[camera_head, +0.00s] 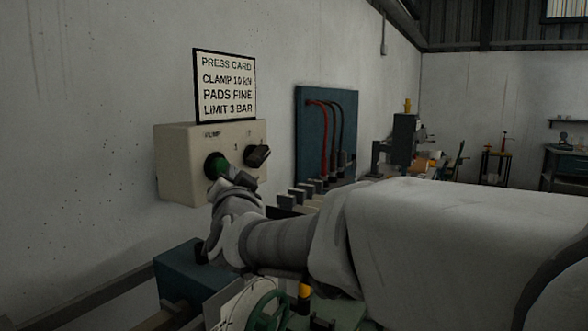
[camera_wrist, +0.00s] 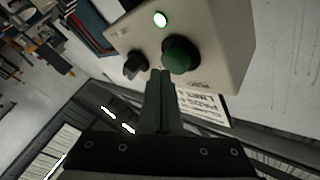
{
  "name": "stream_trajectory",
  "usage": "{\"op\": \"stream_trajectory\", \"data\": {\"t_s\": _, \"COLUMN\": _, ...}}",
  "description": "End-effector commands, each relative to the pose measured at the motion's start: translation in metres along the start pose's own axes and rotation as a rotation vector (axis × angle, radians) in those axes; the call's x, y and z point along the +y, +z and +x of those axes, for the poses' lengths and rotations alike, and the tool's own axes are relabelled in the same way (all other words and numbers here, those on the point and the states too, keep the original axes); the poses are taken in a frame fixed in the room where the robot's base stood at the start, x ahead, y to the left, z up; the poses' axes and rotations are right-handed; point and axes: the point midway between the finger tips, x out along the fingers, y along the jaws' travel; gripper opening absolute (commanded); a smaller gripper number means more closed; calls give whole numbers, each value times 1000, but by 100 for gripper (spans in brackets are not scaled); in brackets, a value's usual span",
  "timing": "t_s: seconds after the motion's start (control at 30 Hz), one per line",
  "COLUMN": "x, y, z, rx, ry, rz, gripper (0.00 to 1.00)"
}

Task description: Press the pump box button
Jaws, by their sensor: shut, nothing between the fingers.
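The pump box (camera_head: 175,170) is a beige box on the left wall, labelled "PUMP". Its green round button (camera_head: 214,163) is on the front face, and it also shows in the wrist view (camera_wrist: 181,55). My gripper (camera_head: 238,182) is in front of the box, just right of and below the button. In the wrist view my gripper's fingers (camera_wrist: 161,78) are together and empty. Their tips are beside the button's edge, between it and the black knob (camera_wrist: 135,66). I cannot tell whether they touch the box.
The black knob is right of the button in the head view (camera_head: 257,155). A bright, green-rimmed round lamp (camera_wrist: 160,19) is on the box face. A press card (camera_head: 226,86) hangs above. A blue panel with hoses (camera_head: 327,135) is to the right. A green handwheel (camera_head: 268,312) is below.

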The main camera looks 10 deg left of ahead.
Motion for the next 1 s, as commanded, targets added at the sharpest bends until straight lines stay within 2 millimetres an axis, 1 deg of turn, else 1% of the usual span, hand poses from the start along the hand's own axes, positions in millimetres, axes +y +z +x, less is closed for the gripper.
{"op": "stream_trajectory", "data": {"t_s": 0.1, "x": 5, "y": -3, "z": -5, "rx": 2, "ry": 1, "rz": 0, "gripper": 0}}
{"op": "stream_trajectory", "data": {"t_s": 0.47, "x": 6, "y": -5, "z": -7, "rx": 2, "ry": 1, "rz": 0, "gripper": 0}}
{"op": "stream_trajectory", "data": {"t_s": 1.0, "x": 34, "y": -30, "z": -43, "rx": 4, "ry": 2, "rz": 0, "gripper": 0}}
